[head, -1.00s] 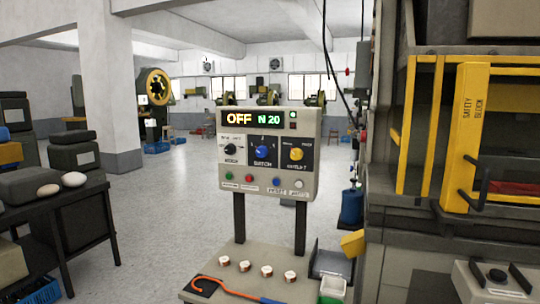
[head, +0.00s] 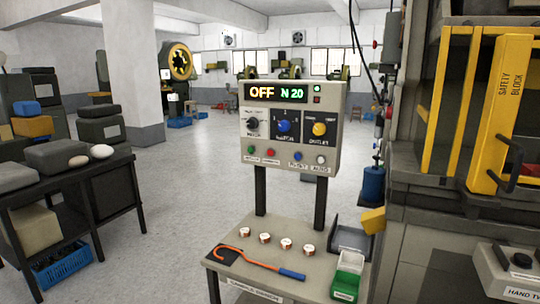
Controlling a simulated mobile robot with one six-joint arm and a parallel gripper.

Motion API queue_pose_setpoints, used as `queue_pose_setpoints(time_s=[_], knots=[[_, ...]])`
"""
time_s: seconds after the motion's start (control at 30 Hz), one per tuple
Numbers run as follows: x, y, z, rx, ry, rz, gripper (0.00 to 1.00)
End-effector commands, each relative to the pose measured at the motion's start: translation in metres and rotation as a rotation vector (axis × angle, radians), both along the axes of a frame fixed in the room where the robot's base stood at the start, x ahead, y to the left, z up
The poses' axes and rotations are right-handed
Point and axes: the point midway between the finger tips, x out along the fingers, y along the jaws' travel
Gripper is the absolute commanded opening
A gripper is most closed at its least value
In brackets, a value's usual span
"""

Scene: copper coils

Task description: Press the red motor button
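The red button (head: 271,153) sits on the lower row of a beige control panel (head: 331,143) on two dark posts, in the middle of the head view. It lies just right of a green button (head: 251,150). The panel display (head: 279,94) reads "OFF" and "N 20". A black knob (head: 252,124), a blue knob (head: 284,126) and a yellow knob (head: 319,129) sit above the buttons. The labels under the buttons are too small to read surely. My gripper is not in view.
A small table (head: 225,226) below the panel holds several copper coils (head: 286,244), an orange hook with a blue handle (head: 260,262) and a green and white bin (head: 347,275). A yellow-framed press (head: 505,110) stands right. A dark table (head: 85,185) stands left. Open floor lies between.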

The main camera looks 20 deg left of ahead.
Motion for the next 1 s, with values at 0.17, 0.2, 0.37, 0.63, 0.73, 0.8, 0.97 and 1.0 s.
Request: queue_pose_setpoints(time_s=[0.17,0.2,0.37,0.63,0.73,0.8,0.97,1.0], knots=[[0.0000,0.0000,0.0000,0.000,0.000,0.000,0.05],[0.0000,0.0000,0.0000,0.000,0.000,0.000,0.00],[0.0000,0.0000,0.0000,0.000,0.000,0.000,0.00],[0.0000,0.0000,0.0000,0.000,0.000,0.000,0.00],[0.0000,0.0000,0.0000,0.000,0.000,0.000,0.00],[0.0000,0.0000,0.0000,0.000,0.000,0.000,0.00],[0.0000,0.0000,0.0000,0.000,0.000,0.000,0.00],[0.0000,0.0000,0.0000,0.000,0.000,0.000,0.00]])
